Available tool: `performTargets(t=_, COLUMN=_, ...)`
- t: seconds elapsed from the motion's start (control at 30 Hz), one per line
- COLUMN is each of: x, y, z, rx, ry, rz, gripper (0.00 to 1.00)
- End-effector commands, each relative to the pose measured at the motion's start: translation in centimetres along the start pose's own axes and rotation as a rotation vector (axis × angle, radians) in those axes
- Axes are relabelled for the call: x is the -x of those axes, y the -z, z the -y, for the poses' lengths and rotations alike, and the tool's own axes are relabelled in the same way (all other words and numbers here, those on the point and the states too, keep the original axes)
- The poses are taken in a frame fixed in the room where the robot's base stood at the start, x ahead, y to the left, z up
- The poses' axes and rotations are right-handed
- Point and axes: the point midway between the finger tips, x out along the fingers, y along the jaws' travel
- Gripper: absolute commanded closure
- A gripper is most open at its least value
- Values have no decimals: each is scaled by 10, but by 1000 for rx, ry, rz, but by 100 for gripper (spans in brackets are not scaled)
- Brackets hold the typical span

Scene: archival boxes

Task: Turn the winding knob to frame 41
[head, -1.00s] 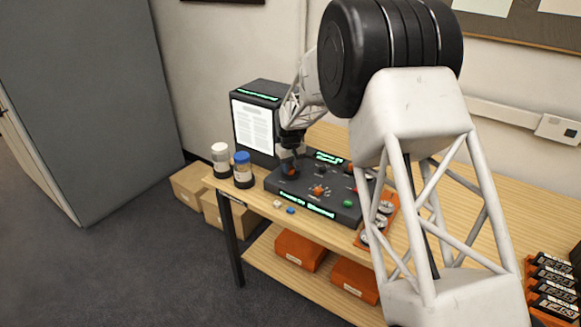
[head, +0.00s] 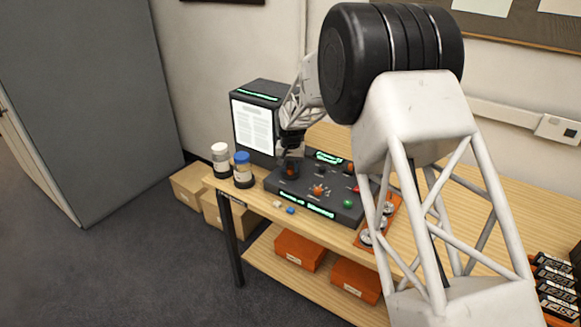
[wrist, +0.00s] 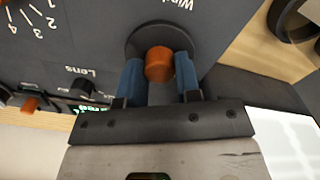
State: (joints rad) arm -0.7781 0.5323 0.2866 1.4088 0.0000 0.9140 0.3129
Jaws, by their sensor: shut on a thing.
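The winding knob (wrist: 159,65) is orange on a dark round base, with the partly cut-off, upside-down label "Win..." beside it in the wrist view. It also shows at the left end of the dark control panel (head: 330,212) in the head view, as a small orange spot (head: 290,172) under my gripper. My gripper (wrist: 160,78) is shut on the knob, with one blue finger on each side of it. In the head view my gripper (head: 291,158) points down at the panel. The green display texts are too small or blurred to read.
A reader screen (head: 254,128) stands behind the panel. A white-capped jar (head: 221,160) and a blue-capped jar (head: 243,170) stand close left of it. Another dial with numbers (wrist: 22,18) and a Lens knob (wrist: 84,88) are near the winding knob. An orange tray (head: 366,240) holds reels at the right.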

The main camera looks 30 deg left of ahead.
Motion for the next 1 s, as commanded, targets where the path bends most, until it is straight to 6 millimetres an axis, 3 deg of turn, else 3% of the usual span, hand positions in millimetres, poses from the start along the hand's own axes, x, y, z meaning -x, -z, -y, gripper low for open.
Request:
performTargets(t=0.27, x=0, y=0, z=0, rx=0, ry=0, rz=1, gripper=92)
performTargets(t=0.3, x=0, y=0, z=0, rx=0, ry=0, rz=1, gripper=66)
performTargets(t=0.47, x=0, y=0, z=0, rx=1, ry=0, rz=1, gripper=43)
performTargets(t=0.77, x=1, y=0, z=0, rx=1, ry=0, rz=0, gripper=43)
performTargets(t=1.0, x=14, y=0, z=0, rx=1, ry=0, rz=-1, gripper=43)
